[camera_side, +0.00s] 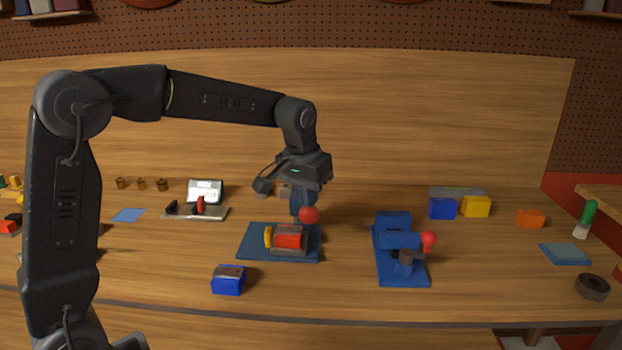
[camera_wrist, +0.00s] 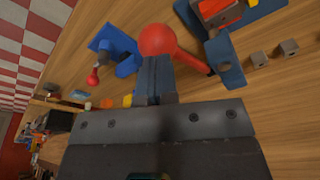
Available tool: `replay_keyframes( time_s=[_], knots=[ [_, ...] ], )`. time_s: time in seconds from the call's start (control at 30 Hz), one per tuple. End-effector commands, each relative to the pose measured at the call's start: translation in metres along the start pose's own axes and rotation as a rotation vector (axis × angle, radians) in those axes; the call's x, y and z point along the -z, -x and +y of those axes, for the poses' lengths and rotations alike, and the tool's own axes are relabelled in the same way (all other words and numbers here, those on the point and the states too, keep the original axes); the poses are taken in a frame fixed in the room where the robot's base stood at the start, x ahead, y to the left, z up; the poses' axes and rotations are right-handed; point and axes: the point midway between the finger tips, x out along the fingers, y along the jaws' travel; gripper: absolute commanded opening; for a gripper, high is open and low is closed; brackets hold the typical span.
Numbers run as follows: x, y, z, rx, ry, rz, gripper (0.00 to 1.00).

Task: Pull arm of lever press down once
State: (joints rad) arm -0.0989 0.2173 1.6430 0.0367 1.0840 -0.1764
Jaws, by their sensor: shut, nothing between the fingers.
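A device on a blue base plate (camera_side: 262,230) stands mid-bench, with a red block (camera_side: 289,236) and a yellow piece on it. Its red lever arm (camera_wrist: 193,62) ends in a red ball knob (camera_side: 309,215), which also shows in the wrist view (camera_wrist: 157,39). The arm is raised, with the ball above the plate. My gripper (camera_side: 301,212) points down with its fingers shut and empty, right by the ball. In the wrist view the fingertips (camera_wrist: 154,60) reach the ball's edge; I cannot tell whether they touch it.
A second blue device (camera_side: 395,240) with a red knob (camera_side: 429,239) stands to the right. A blue block (camera_side: 228,280) lies in front of the plate. A small fixture (camera_side: 195,211) and a display (camera_side: 205,191) stand behind left. Yellow (camera_side: 476,207) and orange (camera_side: 530,218) blocks lie farther right.

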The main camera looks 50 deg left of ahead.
Motion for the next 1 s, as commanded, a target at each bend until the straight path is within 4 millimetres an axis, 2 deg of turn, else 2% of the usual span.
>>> replay_keyframes(
  time_s=[0.27, 0.6, 1.0],
  knots=[
    [-0.001, -0.004, 0.0, 0.001, 0.0, -0.002, 0.0],
    [-0.008, -0.021, 0.002, 0.001, 0.0, -0.001, 0.0],
    [-0.009, -0.023, 0.002, 0.001, 0.0, -0.002, 0.0]
  ],
)
